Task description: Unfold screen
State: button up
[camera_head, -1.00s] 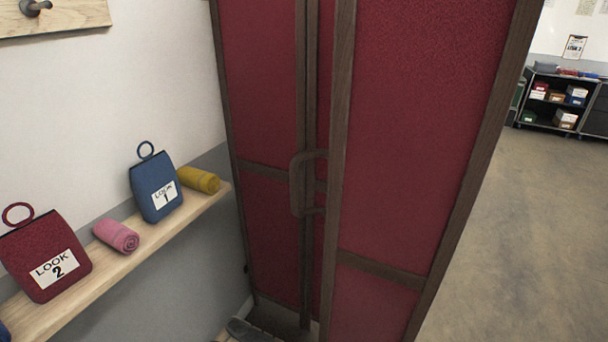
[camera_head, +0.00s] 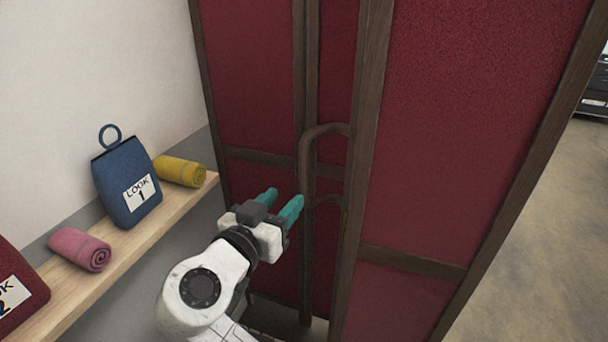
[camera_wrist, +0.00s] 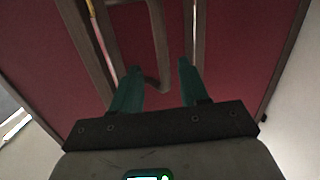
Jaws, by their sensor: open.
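The folding screen (camera_head: 465,130) has red panels in dark wood frames and stands partly folded, with one panel angled out in front of the others. A dark D-shaped handle (camera_head: 308,165) is on a frame near the fold. In the wrist view, the handle (camera_wrist: 152,85) shows ahead of and between the two fingertips (camera_wrist: 159,68), against a red panel (camera_wrist: 220,40).
Open floor (camera_head: 540,220) lies right of the screen.

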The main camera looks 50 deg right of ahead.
aim_at(302, 169)
jog(key=shift+m+h, duration=0.4)
jog(key=shift+m, duration=0.1)
jog(key=x, duration=0.3)
jog(key=r+p+x, duration=0.1)
jog(key=x, duration=0.2)
jog(key=r+p+x, duration=0.1)
jog(key=x, duration=0.3)
jog(key=shift+w, duration=0.1)
jog(key=shift+c, duration=0.2)
grip_shut()
jog(key=shift+f, duration=0.1)
